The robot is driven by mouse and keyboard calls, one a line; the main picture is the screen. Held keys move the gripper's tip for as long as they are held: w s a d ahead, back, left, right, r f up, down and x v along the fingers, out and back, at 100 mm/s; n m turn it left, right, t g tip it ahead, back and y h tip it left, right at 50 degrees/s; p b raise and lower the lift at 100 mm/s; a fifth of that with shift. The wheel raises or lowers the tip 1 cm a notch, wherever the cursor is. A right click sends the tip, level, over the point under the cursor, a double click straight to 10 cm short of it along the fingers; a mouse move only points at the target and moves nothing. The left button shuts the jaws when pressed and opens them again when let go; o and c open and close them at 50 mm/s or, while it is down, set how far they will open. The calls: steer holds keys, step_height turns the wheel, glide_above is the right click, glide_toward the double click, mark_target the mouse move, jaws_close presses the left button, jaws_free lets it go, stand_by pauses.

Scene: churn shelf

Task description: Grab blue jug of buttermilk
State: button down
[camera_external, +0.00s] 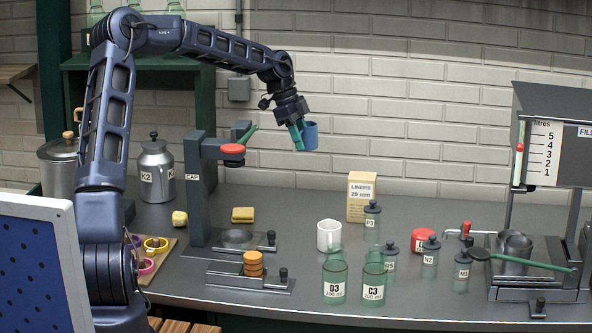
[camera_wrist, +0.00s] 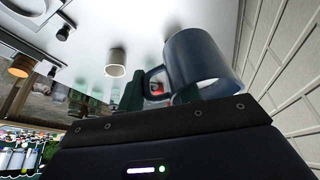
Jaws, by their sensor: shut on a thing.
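The blue jug (camera_external: 309,136) is held in the air above the counter, in front of the brick wall. My gripper (camera_external: 297,133) is shut on it at its left side, where the handle is. In the wrist view the jug (camera_wrist: 198,60) is large, its handle (camera_wrist: 155,83) turned toward the green fingers (camera_wrist: 158,97) of my gripper. The jug's contents do not show.
A white mug (camera_external: 329,235), a box of liners (camera_external: 361,196) and several glass bottles (camera_external: 335,278) stand below on the counter (camera_external: 300,212). A capping press (camera_external: 199,190) stands left, a filling machine (camera_external: 550,150) right. The air around the jug is clear.

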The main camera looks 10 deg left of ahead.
steer(key=shift+r, duration=0.45)
steer(key=shift+r, duration=0.1)
stand_by(2.7)
